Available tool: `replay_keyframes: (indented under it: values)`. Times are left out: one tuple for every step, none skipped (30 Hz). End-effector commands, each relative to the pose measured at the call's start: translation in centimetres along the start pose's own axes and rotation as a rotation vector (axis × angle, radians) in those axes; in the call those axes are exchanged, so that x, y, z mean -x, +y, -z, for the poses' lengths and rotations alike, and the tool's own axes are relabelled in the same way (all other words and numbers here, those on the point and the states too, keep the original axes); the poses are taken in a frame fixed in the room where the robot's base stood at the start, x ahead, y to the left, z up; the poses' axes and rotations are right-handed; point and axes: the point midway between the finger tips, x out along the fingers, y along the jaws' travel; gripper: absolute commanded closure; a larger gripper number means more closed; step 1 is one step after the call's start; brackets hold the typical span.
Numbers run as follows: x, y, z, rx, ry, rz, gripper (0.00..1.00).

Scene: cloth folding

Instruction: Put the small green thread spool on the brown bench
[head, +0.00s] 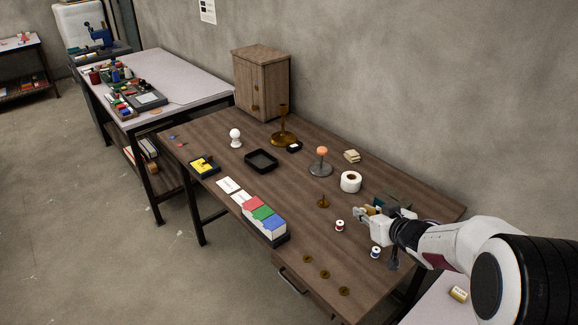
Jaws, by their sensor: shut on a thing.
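The brown bench (305,198) runs across the middle of the head view. My gripper (361,212) is low over its right part, beside a dark green box. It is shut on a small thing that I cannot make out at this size. I cannot pick out a green thread spool; it may be hidden in or behind the gripper. A red and white spool (340,225) stands on the bench just left of and below the gripper. A blue and white spool (375,252) stands below it.
The dark green box (396,203) is close behind my gripper. Several brass discs (325,274) lie near the front edge. Bare wood shows between them.

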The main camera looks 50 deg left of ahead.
Motion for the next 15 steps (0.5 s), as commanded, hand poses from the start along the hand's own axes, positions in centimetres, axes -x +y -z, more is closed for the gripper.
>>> replay_keyframes:
  values:
    - [0.0,0.0,0.0,0.000,0.000,0.000,0.91]
    - [0.0,0.0,0.0,0.000,0.000,0.000,0.91]
    - [0.0,0.0,0.0,0.000,0.000,0.000,0.91]
    - [0.0,0.0,-0.1,0.000,0.000,0.000,0.91]
    - [-0.1,0.0,-0.2,0.000,-0.001,0.000,0.91]
    - [-0.2,0.0,-0.3,-0.001,-0.001,0.000,0.91]
    - [-0.3,0.0,-0.5,-0.001,-0.001,0.000,0.91]
    - [-0.4,0.0,-0.7,-0.001,-0.002,0.000,0.91]
    - [-0.6,0.0,-1.1,-0.002,-0.003,0.000,0.91]
    - [-0.7,0.0,-1.4,-0.002,-0.003,0.001,0.91]
    - [-0.9,0.0,-1.7,-0.002,-0.003,0.001,0.91]
    - [-1.1,0.0,-2.1,-0.002,-0.002,0.001,0.91]
    - [-1.3,0.0,-2.5,-0.002,-0.003,0.001,0.91]
    - [-1.5,0.0,-2.9,-0.001,-0.003,0.001,0.91]
    - [-1.8,0.0,-3.3,-0.003,-0.003,0.000,0.91]
